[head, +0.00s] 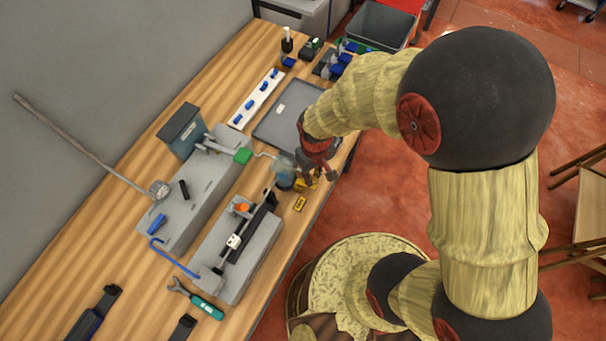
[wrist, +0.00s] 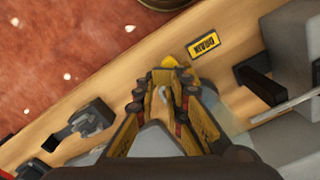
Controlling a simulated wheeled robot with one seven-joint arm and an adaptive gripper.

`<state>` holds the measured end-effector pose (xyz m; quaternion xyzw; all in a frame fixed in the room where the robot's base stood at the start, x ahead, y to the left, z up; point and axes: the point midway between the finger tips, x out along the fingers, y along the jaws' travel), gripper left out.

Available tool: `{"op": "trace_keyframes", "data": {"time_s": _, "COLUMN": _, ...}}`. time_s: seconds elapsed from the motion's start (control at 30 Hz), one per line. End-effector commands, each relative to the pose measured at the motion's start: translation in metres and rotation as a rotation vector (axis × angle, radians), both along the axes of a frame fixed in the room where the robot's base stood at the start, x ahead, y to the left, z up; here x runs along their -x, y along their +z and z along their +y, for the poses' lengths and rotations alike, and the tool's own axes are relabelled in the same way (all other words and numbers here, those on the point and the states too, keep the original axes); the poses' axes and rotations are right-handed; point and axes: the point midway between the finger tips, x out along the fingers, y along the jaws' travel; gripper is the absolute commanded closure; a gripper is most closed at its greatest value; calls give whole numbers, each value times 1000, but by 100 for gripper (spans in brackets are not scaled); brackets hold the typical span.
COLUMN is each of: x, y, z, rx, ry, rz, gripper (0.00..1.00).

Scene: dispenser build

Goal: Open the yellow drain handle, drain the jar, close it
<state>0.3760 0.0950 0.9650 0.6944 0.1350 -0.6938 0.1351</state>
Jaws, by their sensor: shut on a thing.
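The yellow drain handle shows as a small yellow piece (wrist: 169,62) at my fingertips in the wrist view. My gripper (wrist: 165,80) is shut on it; the fingers cover most of it. In the head view my gripper (head: 317,175) is low at the bench's right edge, right beside the jar. The jar (head: 284,176) is a bluish, see-through vessel, partly hidden by my gripper and thin tubing. Its liquid level is too small to tell. A yellow label reading DRAIN (wrist: 203,46) lies flat on the bench next to the handle; it also shows in the head view (head: 300,203).
A grey fixture with a black rod (head: 245,250) stands left of the jar. A grey tray (head: 272,133) lies beyond my gripper. A green-handled wrench (head: 205,305) lies at the front.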

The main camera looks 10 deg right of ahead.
Motion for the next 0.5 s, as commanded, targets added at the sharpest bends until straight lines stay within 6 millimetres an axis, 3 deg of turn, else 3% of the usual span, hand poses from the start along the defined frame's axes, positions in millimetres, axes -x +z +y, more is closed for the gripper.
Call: {"op": "trace_keyframes", "data": {"time_s": 0.5, "x": 1, "y": 48, "z": -1, "rx": 1, "ry": 0, "rz": 2, "gripper": 100}}
